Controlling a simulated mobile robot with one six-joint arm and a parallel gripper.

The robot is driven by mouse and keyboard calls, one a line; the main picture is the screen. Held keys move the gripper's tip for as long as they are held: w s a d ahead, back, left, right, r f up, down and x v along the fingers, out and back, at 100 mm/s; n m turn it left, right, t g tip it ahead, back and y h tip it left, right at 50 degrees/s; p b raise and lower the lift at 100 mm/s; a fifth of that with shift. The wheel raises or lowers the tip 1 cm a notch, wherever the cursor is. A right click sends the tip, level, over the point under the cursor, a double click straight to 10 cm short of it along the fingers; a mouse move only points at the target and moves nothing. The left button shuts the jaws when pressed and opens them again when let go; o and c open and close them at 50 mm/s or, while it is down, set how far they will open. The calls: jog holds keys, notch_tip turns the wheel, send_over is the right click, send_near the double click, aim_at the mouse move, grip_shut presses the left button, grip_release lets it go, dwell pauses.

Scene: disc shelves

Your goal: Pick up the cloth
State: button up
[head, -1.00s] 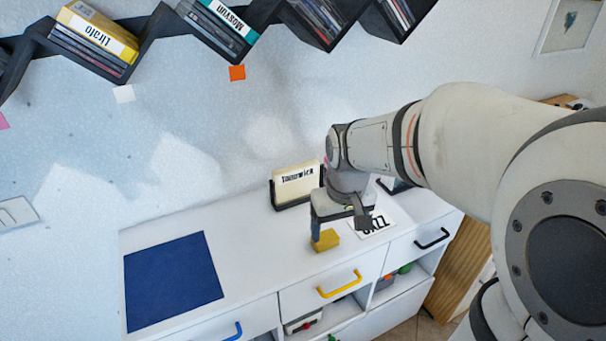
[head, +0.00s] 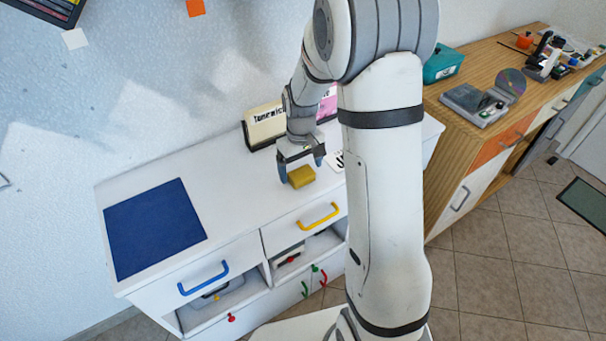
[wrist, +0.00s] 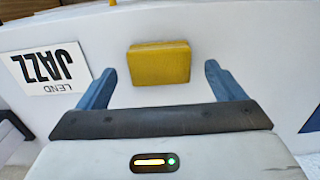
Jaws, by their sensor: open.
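A small yellow pad (head: 301,176), which looks like the folded cloth, lies flat on the white cabinet top, near its front edge above the yellow handle. It also shows in the wrist view (wrist: 160,63). My gripper (head: 301,167) is open and empty, pointing down just above and behind the pad. In the wrist view the two blue fingers of my gripper (wrist: 161,72) stand wide apart, one on each side of the pad, with gaps on both sides. I cannot tell the exact height of the fingertips above the top.
A blue mat (head: 155,226) covers the left of the white cabinet top (head: 235,187). A cream disc case in a black holder (head: 265,125) stands behind my gripper. A JAZZ card (wrist: 47,67) lies beside the pad. A wooden cabinet (head: 445,130) with several items stands at the right.

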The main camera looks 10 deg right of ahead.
notch_tip(320, 180, down, 2)
jog(key=shift+f, duration=0.15)
jog(key=c, duration=1.1)
